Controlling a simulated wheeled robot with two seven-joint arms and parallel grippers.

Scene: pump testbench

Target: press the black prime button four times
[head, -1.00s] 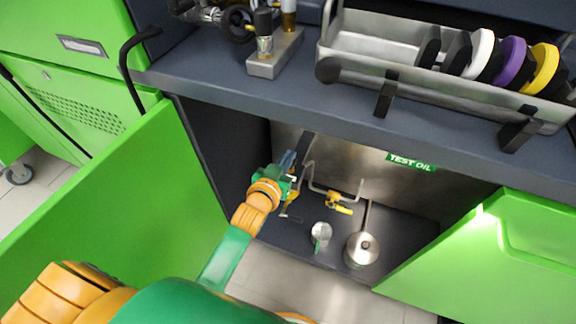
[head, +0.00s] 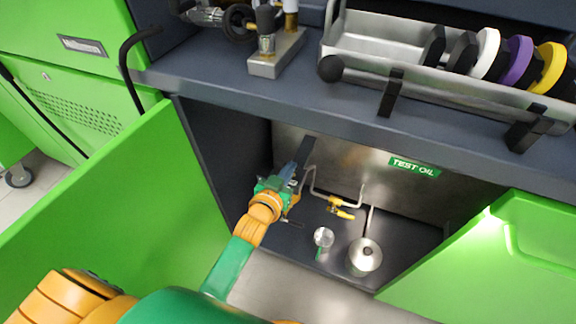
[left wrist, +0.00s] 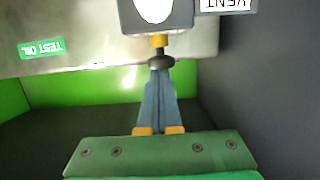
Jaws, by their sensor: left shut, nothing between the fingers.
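The black prime button (left wrist: 161,62) is a dark disc on a yellow collar under a grey box (left wrist: 184,22) in the left wrist view. My left gripper (left wrist: 160,72) is shut and empty, its blue-grey fingertips right at the button's face. The tips overlap the button in this view, and I cannot tell whether they touch it or press it. In the head view my left gripper (head: 290,170) reaches into the open cabinet beside the test oil tank (head: 345,160). The button is not distinguishable there. My right gripper is not in view.
Yellow-handled valve piping (head: 340,207), a small metal cup (head: 323,237) and a lidded metal pot (head: 365,256) stand right of my gripper. Open green doors (head: 120,215) flank the cabinet. The bench top (head: 215,88) overhangs it.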

